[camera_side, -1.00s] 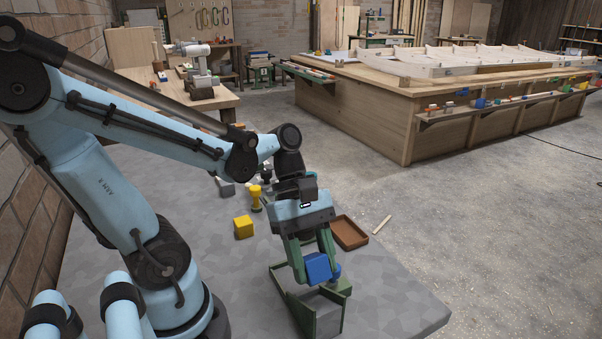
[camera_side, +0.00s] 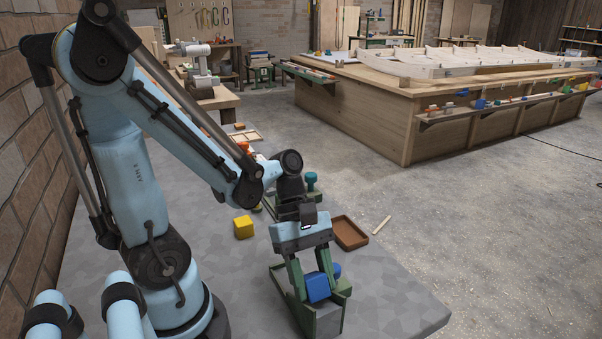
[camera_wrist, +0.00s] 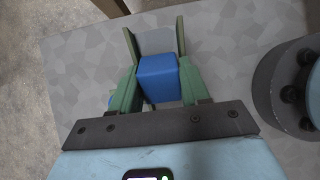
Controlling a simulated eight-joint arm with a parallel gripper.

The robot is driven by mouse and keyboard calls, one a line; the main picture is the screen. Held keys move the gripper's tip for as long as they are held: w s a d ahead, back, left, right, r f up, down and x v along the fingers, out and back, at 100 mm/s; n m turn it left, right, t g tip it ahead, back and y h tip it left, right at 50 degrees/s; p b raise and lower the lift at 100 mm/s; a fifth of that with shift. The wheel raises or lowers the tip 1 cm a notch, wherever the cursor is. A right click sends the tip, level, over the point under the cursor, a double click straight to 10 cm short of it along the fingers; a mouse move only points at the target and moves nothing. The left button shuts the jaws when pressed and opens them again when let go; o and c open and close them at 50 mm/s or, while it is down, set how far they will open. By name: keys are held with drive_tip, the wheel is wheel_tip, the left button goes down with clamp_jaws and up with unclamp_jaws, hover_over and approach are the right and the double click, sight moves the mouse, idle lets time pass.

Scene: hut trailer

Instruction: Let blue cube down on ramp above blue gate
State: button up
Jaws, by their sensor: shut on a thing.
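My gripper (camera_side: 316,286) is shut on the blue cube (camera_side: 317,290), which sits tilted between its green fingers. The wrist view also shows the blue cube (camera_wrist: 157,76) between the fingertips (camera_wrist: 158,68). The ramp (camera_side: 309,323) has green side walls and a grey surface. The cube is low between the ramp's walls; I cannot tell whether it touches the surface. In the wrist view the grey ramp surface (camera_wrist: 155,42) runs beyond the cube. A rounded blue part (camera_side: 337,270), perhaps of the blue gate, shows behind the right finger; the rest is hidden.
An open brown tray (camera_side: 350,233) lies behind the ramp to the right. A teal-topped peg (camera_side: 311,181) stands farther back.

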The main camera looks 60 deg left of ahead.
drive_tip(key=shift+f, duration=0.55)
drive_tip(key=o, duration=1)
drive_tip(key=shift+o, duration=0.4)
drive_tip(key=shift+v, duration=0.85)
drive_tip(key=v, duration=1.1)
drive_tip(key=shift+r, duration=0.3)
drive_tip(key=shift+d, duration=0.2)
drive_tip(key=w+d+f+m+t+y, duration=0.2)
drive_tip(key=w+m+t+y, duration=0.4)
drive_tip(key=m, duration=1.2)
drive_tip(key=shift+w+d+f+t+y, duration=0.2)
drive_tip(key=shift+w+d+t+y, duration=0.1)
drive_tip(key=shift+t+y, duration=0.3)
